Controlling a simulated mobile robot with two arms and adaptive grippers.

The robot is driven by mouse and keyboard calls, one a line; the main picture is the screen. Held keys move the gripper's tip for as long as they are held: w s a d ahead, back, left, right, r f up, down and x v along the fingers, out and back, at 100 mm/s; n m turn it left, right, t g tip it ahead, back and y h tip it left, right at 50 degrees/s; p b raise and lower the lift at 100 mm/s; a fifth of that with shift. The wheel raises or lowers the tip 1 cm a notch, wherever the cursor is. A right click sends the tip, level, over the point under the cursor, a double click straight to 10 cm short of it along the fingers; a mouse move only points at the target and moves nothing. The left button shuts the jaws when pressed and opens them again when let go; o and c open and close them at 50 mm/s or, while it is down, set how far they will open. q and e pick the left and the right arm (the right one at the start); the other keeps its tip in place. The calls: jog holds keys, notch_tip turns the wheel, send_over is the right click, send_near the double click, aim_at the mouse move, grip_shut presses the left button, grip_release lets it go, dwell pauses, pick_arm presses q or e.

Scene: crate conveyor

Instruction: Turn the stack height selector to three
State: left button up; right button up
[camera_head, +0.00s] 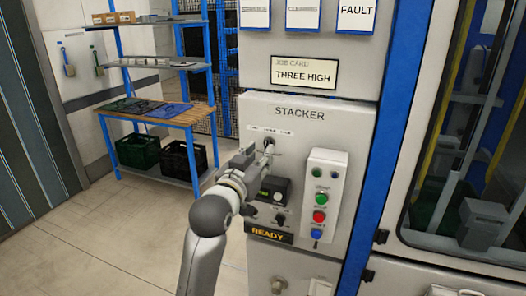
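The grey STACKER panel (325,130) stands in front of me in the head view. A job card (303,74) above it reads THREE HIGH. A dark knob (268,141) sits under a small label that is too small to read. My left gripper (266,152) is at this knob and partly covers it. I cannot tell whether its fingers touch or grip the knob, or which way the knob points. Two more dark knobs sit lower, a left one (252,211) and a right one (280,219); their labels are unreadable. My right gripper is not in view.
A white button box (323,195) with green, red and blue buttons protrudes right of my gripper. A small display (273,190) and a READY sign (268,235) sit below it. A blue post (388,150) borders the panel. A shelf unit (160,115) stands behind left; the floor there is clear.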

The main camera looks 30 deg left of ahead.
pick_arm(q)
jog(key=v, duration=0.3)
jog(key=shift+s, duration=0.2)
dwell(0.6)
